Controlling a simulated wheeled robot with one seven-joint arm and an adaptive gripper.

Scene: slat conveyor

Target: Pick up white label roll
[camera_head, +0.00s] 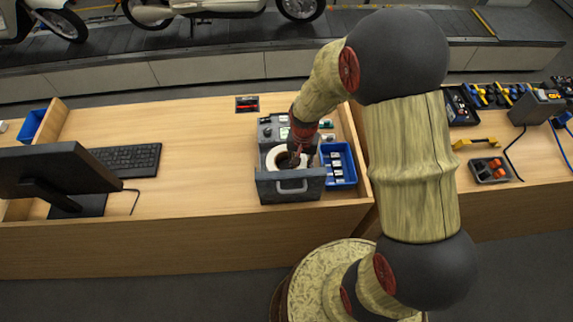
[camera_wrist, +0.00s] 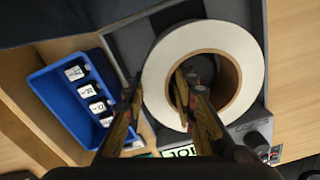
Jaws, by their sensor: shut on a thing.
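The white label roll (camera_head: 273,158) sits in the open bay of a grey machine (camera_head: 290,190) with a front handle. In the wrist view the roll (camera_wrist: 233,45) shows as a wide white ring with a brown core, inside the grey bay (camera_wrist: 262,95). My gripper (camera_head: 297,157) reaches down into the bay. In the wrist view my gripper (camera_wrist: 158,88) has one finger inside the core and the other outside the roll's left side, shut on the roll's wall. The roll's underside is hidden, so I cannot tell if it is lifted.
A blue bin (camera_head: 340,166) with small labelled items stands close to the machine's right side; it also shows in the wrist view (camera_wrist: 80,95). A keyboard (camera_head: 125,159) and monitor (camera_head: 58,172) are at left. The tabletop between keyboard and machine is clear.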

